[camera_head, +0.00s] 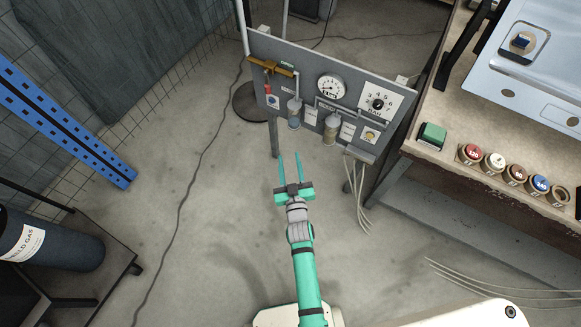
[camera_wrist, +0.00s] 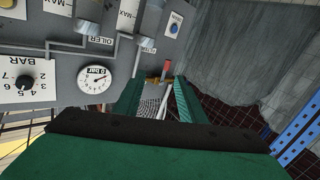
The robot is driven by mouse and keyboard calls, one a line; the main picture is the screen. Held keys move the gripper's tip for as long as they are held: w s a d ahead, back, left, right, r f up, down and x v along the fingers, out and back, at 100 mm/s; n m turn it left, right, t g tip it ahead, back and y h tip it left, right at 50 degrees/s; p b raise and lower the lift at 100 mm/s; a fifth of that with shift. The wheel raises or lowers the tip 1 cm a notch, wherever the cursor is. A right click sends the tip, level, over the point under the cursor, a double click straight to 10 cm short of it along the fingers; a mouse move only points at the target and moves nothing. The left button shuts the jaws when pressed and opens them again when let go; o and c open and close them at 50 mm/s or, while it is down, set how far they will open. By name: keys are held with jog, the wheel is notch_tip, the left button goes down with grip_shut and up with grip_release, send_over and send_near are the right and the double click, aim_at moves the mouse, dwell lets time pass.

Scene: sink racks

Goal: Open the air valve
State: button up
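The grey air panel (camera_head: 300,60) stands upright ahead of my arm. At its upper left is a brass pipe fitting (camera_head: 270,66) with a small red handle (camera_head: 267,88) hanging down from it; this looks like the air valve. In the wrist view, where the panel appears upside down, the red handle (camera_wrist: 166,66) shows just beyond the gap between my fingers. My gripper (camera_head: 290,155) is open and empty, its green fingers pointing toward the panel from below and in front. It appears apart from the handle. The fingers also show in the wrist view (camera_wrist: 157,98).
The panel also carries a round gauge (camera_head: 330,87), a black BAR knob (camera_head: 378,103) and two hanging bowls. A workbench (camera_head: 450,159) with several coloured caps is at right. A blue rack post (camera_head: 65,125) and a dark gas cylinder (camera_head: 50,240) are at left.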

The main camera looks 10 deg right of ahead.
jog(key=shift+s, duration=1.1)
jog(key=shift+c, duration=0.6)
